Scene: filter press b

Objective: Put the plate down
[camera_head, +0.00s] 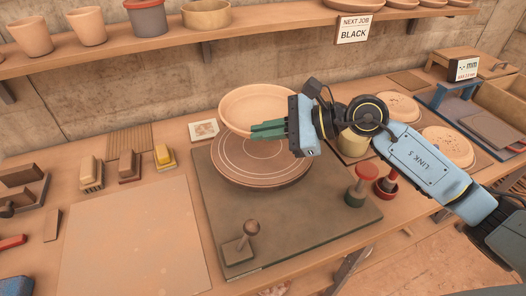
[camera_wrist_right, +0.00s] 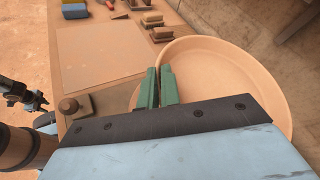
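The plate (camera_head: 262,100), a wide shallow tan clay dish, is in my right gripper (camera_head: 268,130). The green fingers are closed on its near rim. In the right wrist view the plate (camera_wrist_right: 232,72) lies to the right of the fingers (camera_wrist_right: 159,87), with its rim between them. In the head view it appears over the back part of a round brown disc (camera_head: 258,165) with pale rings, on a dark base board (camera_head: 330,215). The gap beneath it cannot be judged. My left gripper's fingers are not visible.
A wooden-knobbed tool (camera_head: 241,245) stands at the board's front left. Red and green knobbed stamps (camera_head: 360,186) stand at its right. Two round clay plates (camera_head: 447,146) lie further right. A shelf (camera_head: 240,28) with pots runs above. A pale flat board (camera_head: 135,240) lies bare at left.

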